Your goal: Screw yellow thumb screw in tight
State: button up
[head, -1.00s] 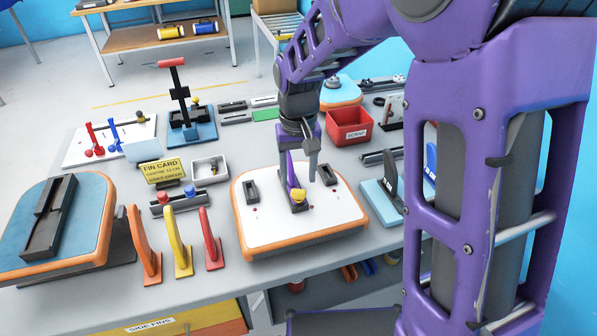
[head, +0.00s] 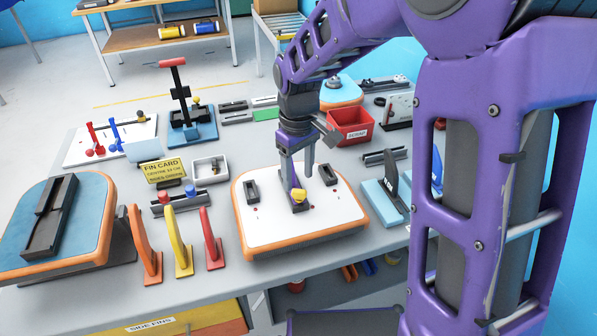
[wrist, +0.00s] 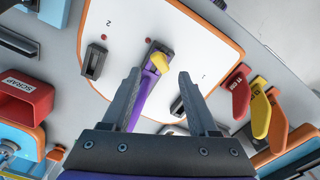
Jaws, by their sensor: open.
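The yellow thumb screw (head: 299,195) sits at the near end of the dark centre fin box on the white, orange-edged board (head: 261,226). In the wrist view the yellow screw (wrist: 160,62) shows just beyond and between my fingertips. A purple fin (wrist: 148,98) stands in that box and runs back between the fingers; in the head view my gripper mostly hides it. My gripper (head: 296,176) is open above the box, and it also shows in the wrist view (wrist: 160,76) with a finger on each side of the screw's line. I cannot see contact with the screw.
Two smaller dark side boxes (head: 251,190) (head: 327,175) flank the centre box. Orange, yellow and red fins (head: 182,245) stand left of the board. A red scrap bin (head: 348,128) is behind it. A blue block with a dark fin (head: 386,196) is close on the right.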

aim_at(298, 190)
jog(key=n, duration=0.3)
jog(key=shift+n, duration=0.4)
jog(key=n, duration=0.4)
jog(key=shift+f, duration=0.1)
dwell(0.4)
jog(key=shift+f+b, duration=1.7)
jog(key=shift+f, duration=0.9)
